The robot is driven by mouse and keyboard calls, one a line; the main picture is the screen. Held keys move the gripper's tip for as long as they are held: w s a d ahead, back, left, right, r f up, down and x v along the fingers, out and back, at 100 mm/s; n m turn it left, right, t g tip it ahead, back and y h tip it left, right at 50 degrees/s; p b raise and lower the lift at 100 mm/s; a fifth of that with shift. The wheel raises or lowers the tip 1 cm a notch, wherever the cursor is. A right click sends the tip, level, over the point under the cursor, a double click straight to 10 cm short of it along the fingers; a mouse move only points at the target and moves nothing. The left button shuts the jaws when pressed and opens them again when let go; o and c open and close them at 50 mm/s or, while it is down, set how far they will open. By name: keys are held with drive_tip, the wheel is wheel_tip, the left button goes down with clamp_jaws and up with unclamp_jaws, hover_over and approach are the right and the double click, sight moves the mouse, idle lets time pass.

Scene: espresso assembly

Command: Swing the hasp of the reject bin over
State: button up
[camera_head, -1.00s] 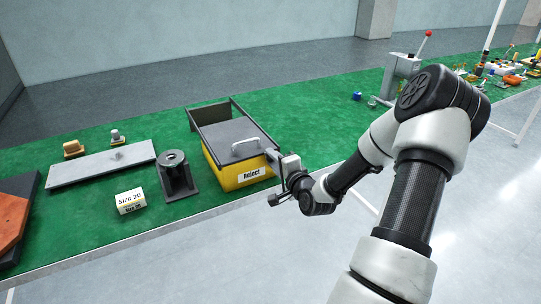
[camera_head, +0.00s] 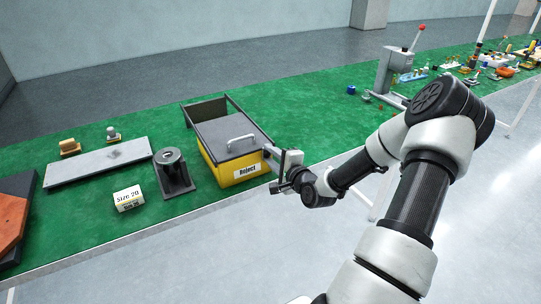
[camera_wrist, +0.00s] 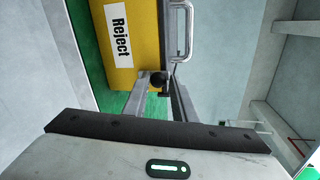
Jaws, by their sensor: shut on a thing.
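The yellow reject bin (camera_head: 224,169) stands on the green bench with its grey lid (camera_head: 222,133) closed, a handle on top and a "Reject" label on the front. My gripper (camera_head: 270,152) is at the bin's front right corner. In the wrist view the bin (camera_wrist: 135,20) fills the upper middle, and my gripper (camera_wrist: 160,85) is shut at its edge on a small dark knob (camera_wrist: 158,79), which looks like part of the hasp. The rest of the hasp is hidden by the fingers, so its angle cannot be told.
A dark frame (camera_head: 186,117) stands behind the bin.

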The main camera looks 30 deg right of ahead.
drive_tip(key=o, duration=0.9)
drive_tip(key=shift+s+f, duration=0.15)
drive_tip(key=shift+f, duration=0.3)
drive_tip(key=shift+r, duration=0.15)
drive_tip(key=shift+r, duration=0.1)
drive_tip(key=s+r, duration=0.1)
drive_tip(key=s, duration=0.4)
drive_tip(key=s+r+p, duration=0.1)
drive_tip(key=s, duration=0.5)
drive_tip(key=s+r+p, duration=0.1)
drive_tip(key=s, duration=0.5)
drive_tip(key=shift+d+r, duration=0.15)
drive_tip(key=shift+d, duration=0.15)
drive_tip(key=shift+w, duration=0.1)
